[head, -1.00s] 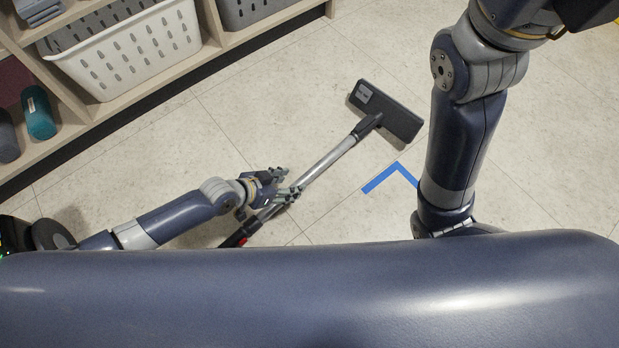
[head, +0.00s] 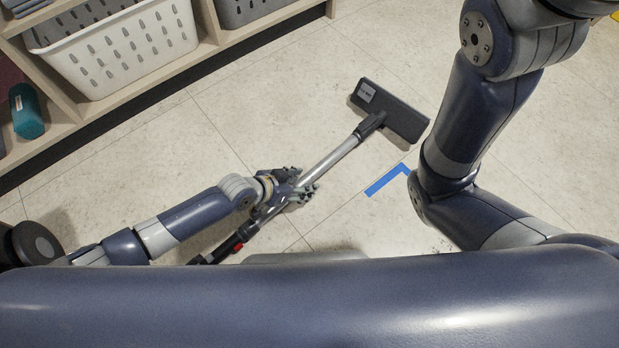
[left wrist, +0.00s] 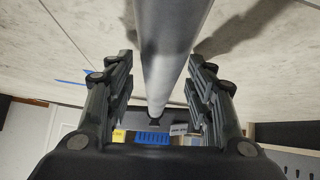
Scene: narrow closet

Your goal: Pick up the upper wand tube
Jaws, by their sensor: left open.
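The silver wand tube (head: 331,160) runs diagonally from the dark floor head (head: 390,110) toward the lower left, where a dark part with a red detail (head: 238,247) shows. My left gripper (head: 303,190) is at the tube, around its middle. In the left wrist view the tube (left wrist: 168,50) runs lengthwise between the two open fingers of my left gripper (left wrist: 160,95), with a gap on each side. The floor head lies at the tube's far end. Part of the tube is hidden behind my gripper in the head view. My right gripper is out of view.
A low shelf (head: 150,82) stands at upper left with a white basket (head: 120,48) and a teal roll (head: 27,112). Blue tape (head: 388,180) marks the floor right of the tube. My right arm is at the right. Open floor lies beyond the floor head.

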